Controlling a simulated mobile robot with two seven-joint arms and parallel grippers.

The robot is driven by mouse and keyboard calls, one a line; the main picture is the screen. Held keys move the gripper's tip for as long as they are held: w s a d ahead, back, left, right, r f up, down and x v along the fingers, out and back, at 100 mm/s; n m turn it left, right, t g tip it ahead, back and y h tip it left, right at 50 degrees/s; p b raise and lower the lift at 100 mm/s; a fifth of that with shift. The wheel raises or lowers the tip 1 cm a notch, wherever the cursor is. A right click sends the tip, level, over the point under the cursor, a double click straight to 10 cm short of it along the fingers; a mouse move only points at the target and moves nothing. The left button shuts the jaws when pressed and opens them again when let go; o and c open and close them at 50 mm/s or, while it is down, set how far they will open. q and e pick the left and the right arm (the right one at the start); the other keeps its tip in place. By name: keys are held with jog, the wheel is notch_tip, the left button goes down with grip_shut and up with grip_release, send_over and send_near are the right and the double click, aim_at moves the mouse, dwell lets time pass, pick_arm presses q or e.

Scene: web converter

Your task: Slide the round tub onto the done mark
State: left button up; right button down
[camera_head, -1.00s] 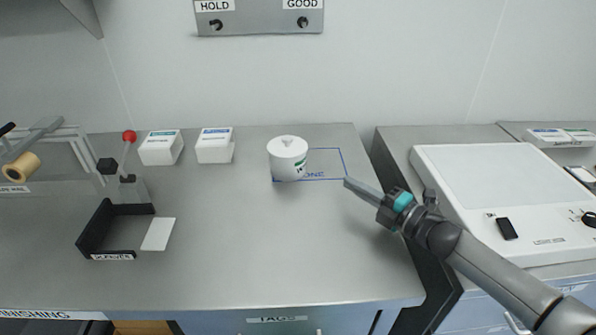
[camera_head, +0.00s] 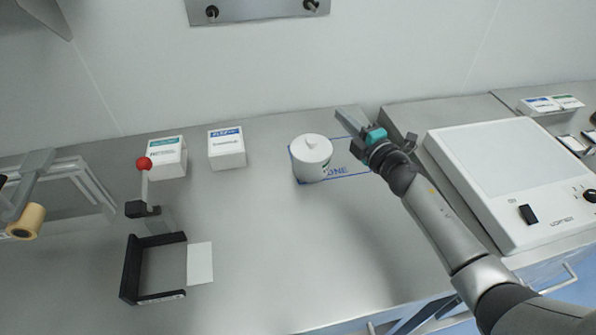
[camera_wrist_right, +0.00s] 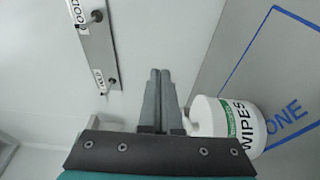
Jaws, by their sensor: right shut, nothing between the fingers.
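The round tub (camera_head: 312,162) is white, lidded and upright on the bench, over the left part of the done mark. The done mark (camera_head: 350,175) is a blue outline with lettering; the tub hides its first letter. In the right wrist view the tub (camera_wrist_right: 228,122) reads WIPES, and the mark (camera_wrist_right: 290,125) shows behind it. My right gripper (camera_head: 348,118) is shut and empty, behind and right of the tub in the head view. Its fingers (camera_wrist_right: 160,78) appear left of the tub in the wrist view; contact is unclear. My left gripper is out of view.
Two white boxes (camera_head: 227,149) stand left of the tub. A black holder (camera_head: 130,270), a white card (camera_head: 200,263) and a red-knobbed lever (camera_head: 145,164) are further left. A light box (camera_head: 500,185) stands on the right. The bench front is clear.

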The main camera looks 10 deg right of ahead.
jog(key=p, duration=0.2)
send_over(323, 169)
jog(key=w+a, duration=0.1)
jog(key=w, duration=0.1)
jog(key=shift+s, duration=0.2)
jog(key=s+a, duration=0.4)
jog(key=a, duration=0.2)
jog(key=f+b, duration=0.2)
jog(key=f, duration=0.1)
jog(key=f+b, duration=0.3)
jog(key=f, duration=0.1)
jog(key=f+b, duration=0.3)
jog(key=shift+w+a+f, duration=0.15)
jog(key=shift+w, duration=0.15)
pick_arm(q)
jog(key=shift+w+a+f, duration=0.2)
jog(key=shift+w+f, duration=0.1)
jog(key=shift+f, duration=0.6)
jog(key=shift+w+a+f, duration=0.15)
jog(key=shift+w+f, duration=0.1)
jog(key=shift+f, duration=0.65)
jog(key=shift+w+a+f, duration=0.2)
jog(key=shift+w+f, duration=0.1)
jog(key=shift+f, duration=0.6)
pick_arm(e)
jog(key=shift+w+d, duration=0.25)
jog(key=shift+d, duration=0.2)
